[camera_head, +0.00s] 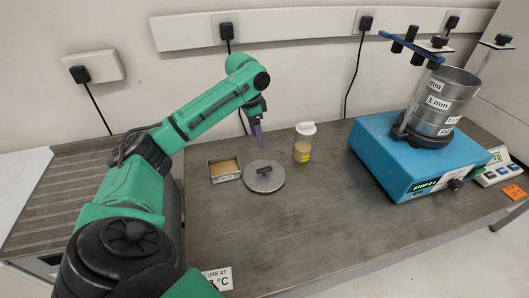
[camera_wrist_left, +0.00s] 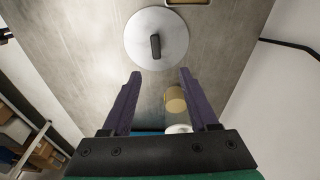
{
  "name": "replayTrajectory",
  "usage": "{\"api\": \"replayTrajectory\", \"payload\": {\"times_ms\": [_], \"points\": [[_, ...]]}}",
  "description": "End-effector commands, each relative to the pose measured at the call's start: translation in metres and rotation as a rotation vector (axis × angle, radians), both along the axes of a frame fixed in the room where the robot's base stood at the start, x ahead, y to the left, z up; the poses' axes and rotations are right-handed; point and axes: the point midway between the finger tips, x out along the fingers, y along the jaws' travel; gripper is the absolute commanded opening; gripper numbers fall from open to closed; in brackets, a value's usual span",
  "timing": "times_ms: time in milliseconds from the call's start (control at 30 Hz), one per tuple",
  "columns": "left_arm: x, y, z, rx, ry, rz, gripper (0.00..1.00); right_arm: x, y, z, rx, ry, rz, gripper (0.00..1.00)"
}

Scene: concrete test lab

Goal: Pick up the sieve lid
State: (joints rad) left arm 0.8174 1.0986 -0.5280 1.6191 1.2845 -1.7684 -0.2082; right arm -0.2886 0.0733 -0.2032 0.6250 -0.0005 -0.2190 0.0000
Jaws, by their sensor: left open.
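The sieve lid (camera_head: 272,180) is a round grey metal disc with a dark handle on top, lying flat on the table. It also shows in the left wrist view (camera_wrist_left: 138,49), ahead of the fingers, with its dark handle at its middle. My left gripper (camera_head: 259,146) points down above the table, just behind and above the lid, without touching it. In the left wrist view its two purple fingers (camera_wrist_left: 159,76) are wide apart with nothing between them. My right gripper does not show.
A small tray of tan material (camera_head: 212,178) sits left of the lid. A blue shaker (camera_head: 378,158) carrying a sieve stack (camera_head: 462,86) is at the right, beside a scale (camera_head: 500,176).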

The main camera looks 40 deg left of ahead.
Motion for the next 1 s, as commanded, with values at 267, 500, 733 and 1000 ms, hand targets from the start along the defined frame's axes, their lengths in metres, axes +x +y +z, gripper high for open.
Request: {"api": "replayTrajectory", "payload": {"times_ms": [267, 500, 733, 1000], "points": [[0.006, -0.005, -0.058, -0.002, 0.005, -0.001, 0.6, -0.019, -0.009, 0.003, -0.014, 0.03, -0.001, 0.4], [0.012, -0.008, -0.096, 0.0, 0.002, 0.001, 0.6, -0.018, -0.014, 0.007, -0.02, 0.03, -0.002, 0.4], [0.018, -0.01, -0.137, 0.0, 0.001, 0.0, 0.6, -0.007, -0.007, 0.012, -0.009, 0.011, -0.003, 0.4], [0.018, -0.011, -0.143, 0.001, -0.001, -0.001, 0.52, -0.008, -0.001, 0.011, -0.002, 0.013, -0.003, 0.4]]}}
